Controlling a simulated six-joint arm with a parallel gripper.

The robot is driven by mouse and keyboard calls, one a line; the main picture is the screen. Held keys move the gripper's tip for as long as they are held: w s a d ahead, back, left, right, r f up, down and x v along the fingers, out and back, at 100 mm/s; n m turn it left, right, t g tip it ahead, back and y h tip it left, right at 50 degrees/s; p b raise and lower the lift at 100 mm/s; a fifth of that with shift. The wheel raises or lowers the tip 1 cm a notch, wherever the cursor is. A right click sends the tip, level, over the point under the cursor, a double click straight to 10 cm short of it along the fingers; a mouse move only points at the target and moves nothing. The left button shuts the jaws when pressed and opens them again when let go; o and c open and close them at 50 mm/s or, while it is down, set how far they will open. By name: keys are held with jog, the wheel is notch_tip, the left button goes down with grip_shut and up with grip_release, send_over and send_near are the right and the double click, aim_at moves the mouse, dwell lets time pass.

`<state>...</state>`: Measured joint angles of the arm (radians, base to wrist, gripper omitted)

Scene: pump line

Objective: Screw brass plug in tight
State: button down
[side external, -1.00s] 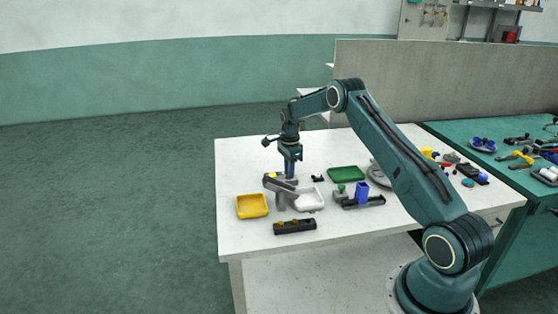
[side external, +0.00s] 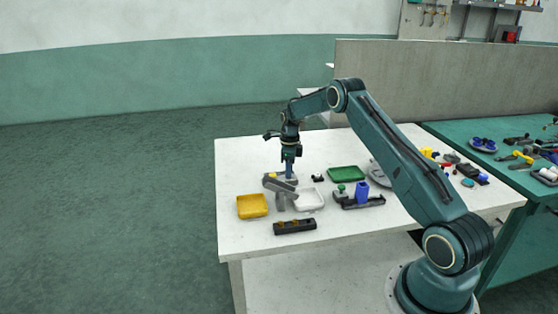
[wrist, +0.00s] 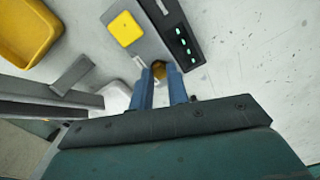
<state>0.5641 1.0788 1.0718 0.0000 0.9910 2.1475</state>
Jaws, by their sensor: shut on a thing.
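The brass plug (wrist: 159,69) shows in the wrist view between the two blue fingertips of my gripper (wrist: 160,78), which is shut on it. The plug sits at the end of a grey block (wrist: 150,40) that carries a yellow square (wrist: 125,29). The fingers hide part of the plug, so I cannot tell how deep it sits. In the side view my gripper (side external: 290,176) points straight down at the grey block, whose yellow square (side external: 270,175) shows at its left. The plug itself is hidden there.
A grey angled bracket (side external: 281,190) stands close in front of the gripper. Around it are a yellow tray (side external: 252,206), a white tray (side external: 309,200), a green tray (side external: 346,174), a black block with brass pieces (side external: 295,226) and a blue block (side external: 362,192). The left table edge is clear.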

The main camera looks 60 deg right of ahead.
jog(key=shift+m, duration=0.3)
jog(key=m, duration=0.6)
dwell(0.4)
jog(key=c, duration=1.6)
grip_release()
jog(key=shift+o, duration=0.2)
jog(key=shift+r, duration=0.15)
jog(key=shift+r, duration=2.1)
